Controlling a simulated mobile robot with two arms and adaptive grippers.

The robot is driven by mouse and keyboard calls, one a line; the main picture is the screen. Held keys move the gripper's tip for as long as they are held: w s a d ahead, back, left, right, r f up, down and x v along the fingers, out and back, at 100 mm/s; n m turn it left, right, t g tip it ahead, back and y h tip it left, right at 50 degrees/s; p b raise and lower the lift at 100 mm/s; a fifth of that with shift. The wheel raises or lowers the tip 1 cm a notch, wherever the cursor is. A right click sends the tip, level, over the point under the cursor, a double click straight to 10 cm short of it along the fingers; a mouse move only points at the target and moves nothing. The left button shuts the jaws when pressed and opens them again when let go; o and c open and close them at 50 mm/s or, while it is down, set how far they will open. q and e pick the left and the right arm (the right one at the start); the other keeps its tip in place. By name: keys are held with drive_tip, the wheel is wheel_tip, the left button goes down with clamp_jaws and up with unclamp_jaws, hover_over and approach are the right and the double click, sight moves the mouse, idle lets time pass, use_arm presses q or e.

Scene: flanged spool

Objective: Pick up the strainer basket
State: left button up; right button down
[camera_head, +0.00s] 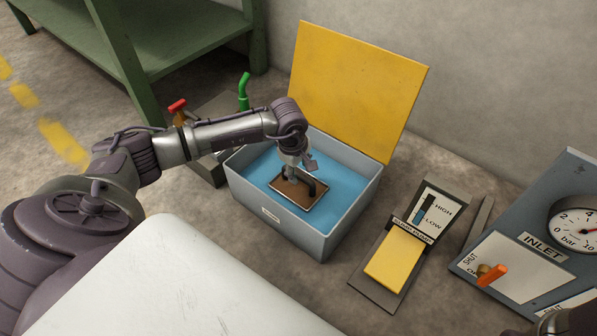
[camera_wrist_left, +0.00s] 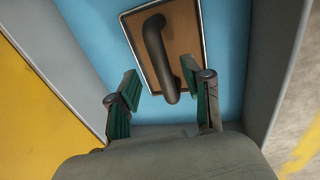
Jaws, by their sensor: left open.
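The strainer basket (camera_head: 297,195) shows as a brown rectangular panel with a light metal rim and a dark arched handle. It sits inside a grey box (camera_head: 290,232) with a blue interior. In the left wrist view the basket's brown face (camera_wrist_left: 185,28) and its dark handle (camera_wrist_left: 158,55) are near the fingers. My left gripper (camera_head: 302,178) reaches down into the box over the basket. In the wrist view the left gripper's fingers (camera_wrist_left: 163,90) are apart, with the handle's near end between or just beyond their tips. I cannot tell whether they touch it.
The box's yellow lid (camera_head: 357,88) stands open at the back. A pedal unit with a yellow plate (camera_head: 397,260) and an inlet panel with a gauge (camera_head: 540,240) lie to the right. A green bench (camera_head: 180,45) stands behind left.

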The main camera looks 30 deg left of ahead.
sight(300, 175)
use_arm(q)
drive_tip(key=f+b, duration=0.3)
drive_tip(key=f, duration=0.1)
drive_tip(key=shift+w+f, duration=0.1)
drive_tip(key=shift+w, duration=0.2)
clamp_jaws()
drive_tip(key=shift+r, duration=0.2)
